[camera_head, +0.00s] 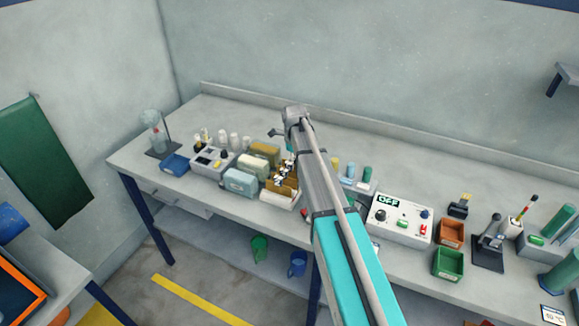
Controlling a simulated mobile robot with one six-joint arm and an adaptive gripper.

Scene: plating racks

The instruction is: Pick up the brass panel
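A brass-coloured panel (276,187) stands in a small pale rack (277,201) near the front edge of the grey bench, left of my arm. Another brass-brown piece shows beside it, and I cannot tell the two clearly apart. My gripper (285,174) points down over the rack, at or just above the top of the brass pieces. It is small and partly lost among them. I cannot see whether its fingers are open, shut or touching a panel. My arm hides the bench just right of the rack.
A light blue box (240,182) and an ochre box (265,153) stand close left of and behind the rack. Right of my arm are a box marked OFF (400,219) and a green bin (448,264).

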